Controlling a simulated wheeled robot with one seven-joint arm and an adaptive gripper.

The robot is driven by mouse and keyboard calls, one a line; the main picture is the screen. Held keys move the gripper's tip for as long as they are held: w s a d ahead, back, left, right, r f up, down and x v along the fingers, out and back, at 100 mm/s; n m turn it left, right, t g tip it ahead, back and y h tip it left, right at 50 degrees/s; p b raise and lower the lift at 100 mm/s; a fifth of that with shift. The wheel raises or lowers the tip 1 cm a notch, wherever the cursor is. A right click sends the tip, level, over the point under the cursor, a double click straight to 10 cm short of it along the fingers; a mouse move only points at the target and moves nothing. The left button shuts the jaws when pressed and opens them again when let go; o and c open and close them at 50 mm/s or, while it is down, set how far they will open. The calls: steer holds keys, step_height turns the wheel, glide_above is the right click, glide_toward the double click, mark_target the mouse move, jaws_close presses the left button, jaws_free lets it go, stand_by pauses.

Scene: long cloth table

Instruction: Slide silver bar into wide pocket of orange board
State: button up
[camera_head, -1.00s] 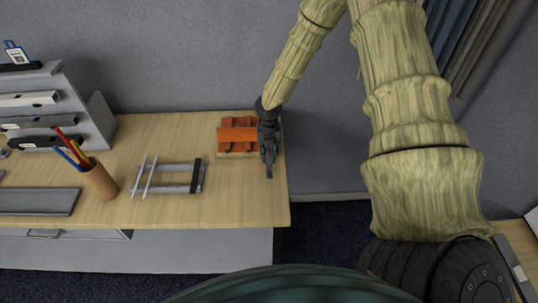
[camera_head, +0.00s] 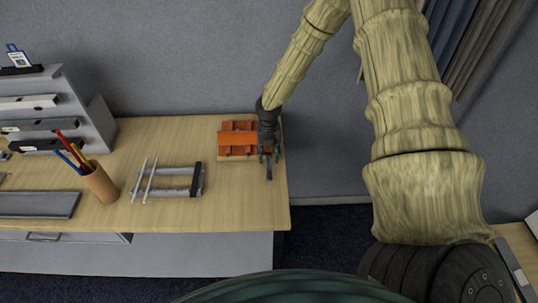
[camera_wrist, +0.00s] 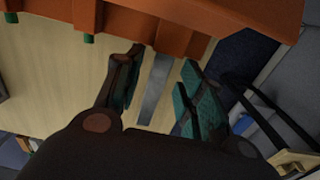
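The orange board (camera_head: 238,141) lies near the table's right end in the head view, with raised ribs on it. It fills the top of the wrist view (camera_wrist: 235,14). My gripper (camera_head: 269,157) points down at the board's right side. The silver bar (camera_head: 269,173) sticks out toward the near side, below the fingers. In the wrist view, the bar (camera_wrist: 157,85) lies between the two spread fingers (camera_wrist: 160,72), with gaps on both sides. Its far end meets the orange edge; whether it is inside a pocket is hidden.
A frame with rods (camera_head: 168,181) lies left of the board. A pen cup (camera_head: 100,183), a grey tray (camera_head: 35,204) and a stepped rack (camera_head: 60,112) stand farther left. The table's right edge (camera_head: 288,195) is close to my gripper.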

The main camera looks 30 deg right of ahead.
mark_target(269, 158)
stand_by(0.3)
step_height(269, 158, up, 12)
stand_by(0.7)
